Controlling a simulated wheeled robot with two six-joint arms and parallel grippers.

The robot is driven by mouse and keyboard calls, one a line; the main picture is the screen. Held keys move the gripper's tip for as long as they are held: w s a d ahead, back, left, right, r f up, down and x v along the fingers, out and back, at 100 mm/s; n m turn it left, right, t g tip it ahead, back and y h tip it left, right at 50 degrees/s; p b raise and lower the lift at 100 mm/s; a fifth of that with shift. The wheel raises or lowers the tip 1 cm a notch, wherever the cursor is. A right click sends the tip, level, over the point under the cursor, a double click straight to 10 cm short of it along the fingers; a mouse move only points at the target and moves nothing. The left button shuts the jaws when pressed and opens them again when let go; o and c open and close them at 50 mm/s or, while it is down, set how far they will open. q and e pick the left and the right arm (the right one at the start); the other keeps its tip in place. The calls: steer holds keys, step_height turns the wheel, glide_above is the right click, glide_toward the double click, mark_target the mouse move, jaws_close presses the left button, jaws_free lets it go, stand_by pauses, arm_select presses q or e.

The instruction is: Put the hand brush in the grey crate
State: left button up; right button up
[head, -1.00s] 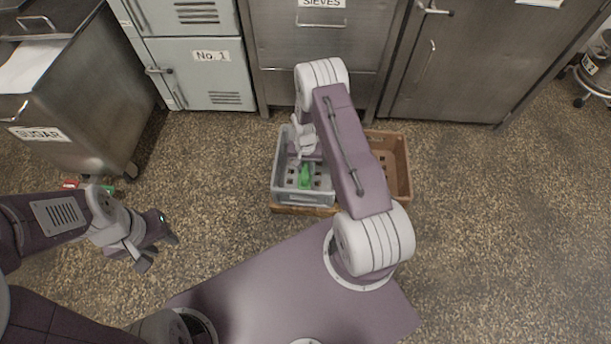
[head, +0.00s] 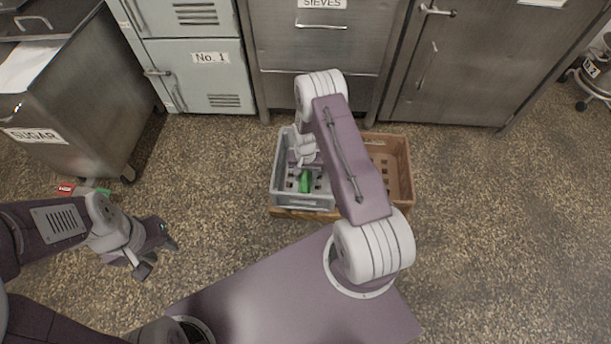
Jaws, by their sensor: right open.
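The grey crate (head: 303,203) stands in front of the steel cabinets, left of a brown crate. A green object (head: 305,183), which looks like the hand brush, lies inside the grey crate; it is partly hidden by my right gripper. My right gripper (head: 303,172) points down into the grey crate, close to the green object. Its jaws are open, though its fingertips are hard to make out. My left gripper (head: 159,257) is open and empty over the floor at the left, away from the crates.
The brown crate (head: 402,170) is beside the grey one, partly behind my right arm. A red item (head: 66,188) and a green item (head: 103,191) are on the floor by the sugar bin (head: 70,100). Lockers (head: 205,75) and cabinets (head: 460,70) line the back.

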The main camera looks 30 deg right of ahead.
steer(key=s+a+r+n+p, duration=0.2)
steer(key=a+r+p, duration=0.15)
steer(key=r, duration=0.95)
steer(key=s+a+r+n+p, duration=0.15)
steer(key=r+p, duration=0.25)
steer(key=r, duration=0.9)
steer(key=s+a+r+n+t, duration=0.1)
steer(key=s+a+r+n, duration=0.2)
steer(key=s+r, duration=0.5)
steer(key=s+a, duration=0.1)
steer(key=s, duration=0.2)
steer(key=shift+s, duration=0.3)
steer(key=shift+r+p, duration=0.1)
steer(key=shift+p, duration=0.2)
step_height(320, 180, up, 41)
steer(key=p, duration=4.1)
steer(key=shift+r, duration=0.2)
steer(key=shift+p, duration=0.3)
